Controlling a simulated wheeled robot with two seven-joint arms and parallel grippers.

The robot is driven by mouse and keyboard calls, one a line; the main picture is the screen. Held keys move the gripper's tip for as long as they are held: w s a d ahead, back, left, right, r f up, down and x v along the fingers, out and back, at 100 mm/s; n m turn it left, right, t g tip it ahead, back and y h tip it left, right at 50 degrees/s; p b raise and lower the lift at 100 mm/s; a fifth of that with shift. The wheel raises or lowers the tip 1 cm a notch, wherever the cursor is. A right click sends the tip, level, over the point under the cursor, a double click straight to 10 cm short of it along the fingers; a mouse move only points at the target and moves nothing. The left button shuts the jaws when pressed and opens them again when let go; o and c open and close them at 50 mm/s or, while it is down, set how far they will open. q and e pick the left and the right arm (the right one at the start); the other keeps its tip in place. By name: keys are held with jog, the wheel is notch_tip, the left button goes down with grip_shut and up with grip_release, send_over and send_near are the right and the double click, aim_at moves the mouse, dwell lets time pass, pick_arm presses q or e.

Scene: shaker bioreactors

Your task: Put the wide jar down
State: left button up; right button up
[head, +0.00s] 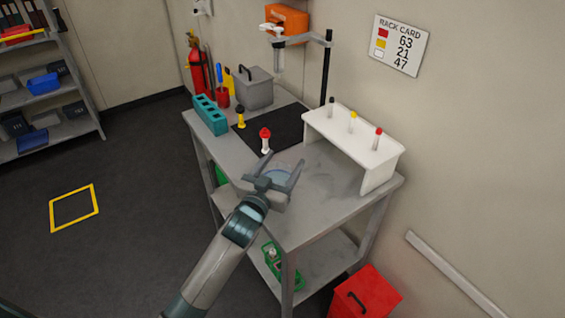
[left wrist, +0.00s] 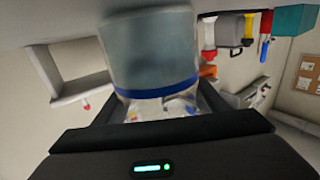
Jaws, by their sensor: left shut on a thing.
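The wide jar (left wrist: 152,55) is a clear, wide vessel with a blue band, large in the left wrist view. My left gripper (head: 274,178) is shut on it, with a finger on each side. In the head view the jar (head: 278,176) is mostly hidden by the gripper and shows as a pale bluish patch between the fingers. It is over the front part of the grey table (head: 325,205). I cannot tell whether its base touches the table top. My right gripper is not in view.
A white rack (head: 352,142) with several capped tubes stands at right. A teal block (head: 210,115) and grey box (head: 254,90) are behind. Table surface right of the gripper is clear.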

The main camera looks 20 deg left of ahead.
pick_arm(q)
jog(key=o, duration=1.6)
jog(key=shift+s, duration=0.55)
jog(key=s+b, duration=0.1)
jog(key=s, duration=0.2)
jog(key=s+b, duration=0.1)
jog(key=s, duration=0.3)
jog(key=s+a, duration=0.1)
jog(key=s, duration=0.3)
jog(key=shift+r+b, duration=0.1)
jog(key=shift+b, duration=0.3)
jog(key=shift+w, duration=0.1)
jog(key=shift+a, duration=0.1)
